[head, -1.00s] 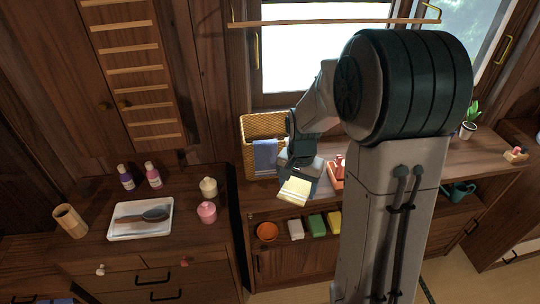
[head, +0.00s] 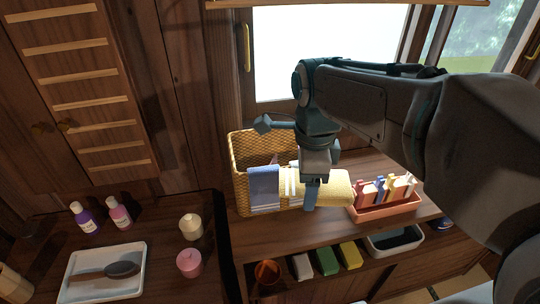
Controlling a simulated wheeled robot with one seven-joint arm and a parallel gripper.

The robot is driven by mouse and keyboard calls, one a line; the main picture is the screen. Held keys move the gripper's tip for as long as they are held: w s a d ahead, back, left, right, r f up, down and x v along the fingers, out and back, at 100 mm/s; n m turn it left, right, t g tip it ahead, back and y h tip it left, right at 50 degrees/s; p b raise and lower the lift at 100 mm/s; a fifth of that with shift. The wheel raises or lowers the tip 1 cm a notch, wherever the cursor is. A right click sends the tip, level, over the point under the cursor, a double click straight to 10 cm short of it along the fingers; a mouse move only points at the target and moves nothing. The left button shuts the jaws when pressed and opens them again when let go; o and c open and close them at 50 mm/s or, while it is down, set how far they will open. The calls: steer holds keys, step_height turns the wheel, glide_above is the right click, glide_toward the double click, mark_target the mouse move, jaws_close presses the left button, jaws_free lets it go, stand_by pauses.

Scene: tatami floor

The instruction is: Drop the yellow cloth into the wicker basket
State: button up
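The wicker basket (head: 240,180) stands on the wooden counter below the window, with a blue cloth (head: 264,187) draped over its front rim. The yellow cloth (head: 335,188), with white stripes at its left end, is folded and lies across my gripper, just right of the basket's front. My gripper (head: 312,195) points down, with one blue-grey finger in front of the cloth; it looks shut on the cloth. The other finger is hidden behind the cloth. The cloth's left end overlaps the basket's right side in the picture; I cannot tell whether they touch.
A reddish rack of colored items (head: 384,208) stands close on the right. A grey tray (head: 393,241) and several colored blocks (head: 326,261) sit on the shelf below. A dresser at left holds bottles (head: 118,213), jars (head: 190,262) and a brush on a white tray (head: 105,270).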

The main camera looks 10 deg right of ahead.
steer(key=w+p, duration=0.2)
steer(key=w, duration=1.5)
steer(key=f, duration=0.7)
steer(key=w+f+b, duration=0.1)
steer(key=f, duration=0.3)
steer(key=shift+f, duration=0.1)
steer(key=shift+w+f, duration=0.2)
steer(key=shift+f, duration=0.05)
steer(key=shift+f, duration=0.45)
steer(key=o, duration=1)
steer(key=shift+o, duration=0.2)
